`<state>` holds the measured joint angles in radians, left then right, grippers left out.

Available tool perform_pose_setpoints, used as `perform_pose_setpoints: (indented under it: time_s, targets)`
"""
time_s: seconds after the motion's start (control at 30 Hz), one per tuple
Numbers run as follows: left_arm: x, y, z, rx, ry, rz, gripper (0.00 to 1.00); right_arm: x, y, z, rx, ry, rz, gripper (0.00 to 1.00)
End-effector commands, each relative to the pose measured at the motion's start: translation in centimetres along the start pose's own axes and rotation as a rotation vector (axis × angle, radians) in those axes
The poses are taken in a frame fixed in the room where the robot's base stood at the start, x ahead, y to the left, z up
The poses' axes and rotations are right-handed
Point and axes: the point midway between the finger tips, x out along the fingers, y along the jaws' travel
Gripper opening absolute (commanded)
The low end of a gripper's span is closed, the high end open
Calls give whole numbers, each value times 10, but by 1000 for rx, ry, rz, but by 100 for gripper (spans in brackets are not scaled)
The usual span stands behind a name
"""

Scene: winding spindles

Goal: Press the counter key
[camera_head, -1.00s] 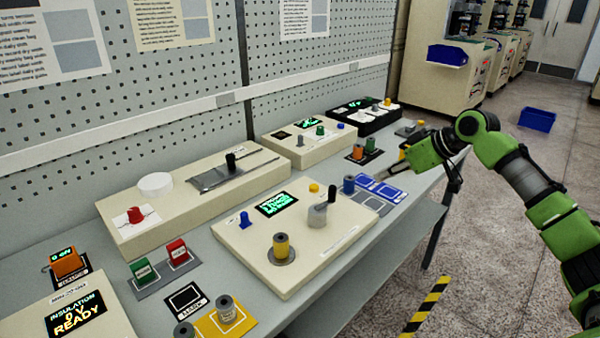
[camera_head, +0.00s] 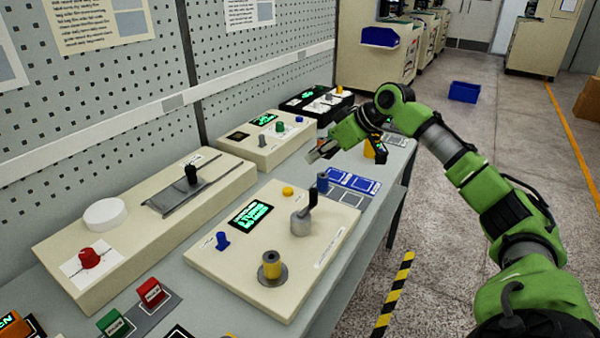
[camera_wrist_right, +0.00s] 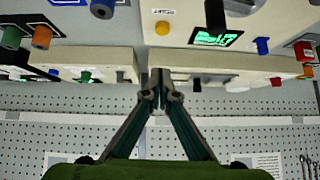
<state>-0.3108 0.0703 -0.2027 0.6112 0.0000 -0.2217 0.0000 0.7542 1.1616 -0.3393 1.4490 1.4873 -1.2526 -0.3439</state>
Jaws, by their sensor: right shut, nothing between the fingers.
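A cream winder panel (camera_head: 210,262) carries a lit green display (camera_head: 250,216), a yellow round button (camera_head: 288,191) and a blue knob (camera_head: 222,241). I cannot read which one is labelled as the counter key. The wrist view shows the yellow button (camera_wrist_right: 162,28) with a small label, left of the display (camera_wrist_right: 215,38). My right gripper (camera_head: 313,156) is shut and empty, above the bench beyond the panel's far edge, apart from the button. Its closed fingers (camera_wrist_right: 160,82) point toward the button's side in the wrist view. My left gripper is not in view.
A crank with a dark upright handle (camera_head: 310,199) and a yellow spool (camera_head: 271,266) stand on the panel. A blue mat (camera_head: 352,182) lies beyond it. A long cream box (camera_head: 140,225) and another box (camera_head: 262,150) line the pegboard side.

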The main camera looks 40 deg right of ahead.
Motion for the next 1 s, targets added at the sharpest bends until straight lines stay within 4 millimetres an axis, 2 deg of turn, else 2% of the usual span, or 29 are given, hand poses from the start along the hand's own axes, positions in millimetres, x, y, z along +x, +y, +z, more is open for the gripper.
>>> perform_pose_setpoints:
  time_s: [0.27,0.5,0.6,0.73,1.0]
  targets:
    - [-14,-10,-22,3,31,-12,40,48,-2,-2,2,0,-5,0]
    - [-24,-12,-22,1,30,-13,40,98,-2,-2,1,-1,-3,0]
    - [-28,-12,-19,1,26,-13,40,108,-1,13,1,-4,-1,0]
    - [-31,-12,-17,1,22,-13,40,118,-1,23,1,-2,-2,0]
    - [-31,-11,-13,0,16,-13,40,124,-1,28,-1,0,0,0]
